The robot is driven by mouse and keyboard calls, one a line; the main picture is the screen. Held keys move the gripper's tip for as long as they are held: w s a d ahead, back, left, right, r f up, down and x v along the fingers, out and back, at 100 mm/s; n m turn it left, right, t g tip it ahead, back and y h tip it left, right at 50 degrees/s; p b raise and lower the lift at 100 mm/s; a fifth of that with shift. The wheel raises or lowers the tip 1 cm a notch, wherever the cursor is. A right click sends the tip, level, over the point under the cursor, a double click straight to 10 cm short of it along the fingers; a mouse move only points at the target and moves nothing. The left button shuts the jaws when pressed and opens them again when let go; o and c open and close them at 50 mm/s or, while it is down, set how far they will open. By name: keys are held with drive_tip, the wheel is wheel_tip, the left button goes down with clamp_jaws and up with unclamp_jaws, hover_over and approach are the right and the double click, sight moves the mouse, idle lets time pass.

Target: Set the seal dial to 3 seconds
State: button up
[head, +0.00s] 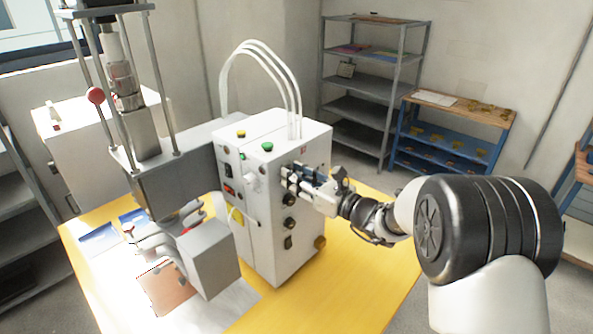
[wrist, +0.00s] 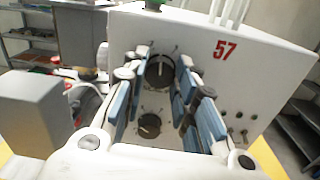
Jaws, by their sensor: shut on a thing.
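A white control box (head: 285,240) carries a column of dark dials on its panel. My gripper (head: 292,178) reaches the upper part of this panel from the right. In the wrist view, its blue-padded fingers (wrist: 163,66) stand on both sides of the upper dark dial (wrist: 160,74) and are shut on it. The dial's light pointer mark is roughly upright. Small marks around it are too small to read. A second dark dial (wrist: 149,126) sits below, between the finger bodies. In the head view my gripper hides the upper dial; which dial is the seal dial cannot be read.
Green (head: 267,146) and yellow (head: 241,133) buttons sit on the box top, with white hoses (head: 262,48) rising behind. A grey press (head: 180,183) stands left on the yellow table (head: 352,285). Shelves (head: 362,108) stand behind. The table's right part is clear.

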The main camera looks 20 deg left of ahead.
drive_tip(key=shift+m+p, duration=2.25)
drive_tip(key=shift+m, duration=1.05)
drive_tip(key=shift+f, duration=0.1)
drive_tip(key=o, duration=1)
drive_tip(key=shift+d, duration=0.1)
drive_tip(key=shift+o, duration=0.4)
drive_tip(key=shift+s+d+f, duration=0.15)
drive_tip(key=shift+d+f, duration=0.15)
drive_tip(key=shift+d, duration=0.2)
drive_tip(key=v, duration=1)
drive_tip(key=shift+s+d+r, duration=0.2)
drive_tip(key=shift+d+r, duration=0.15)
drive_tip(key=shift+r, duration=0.05)
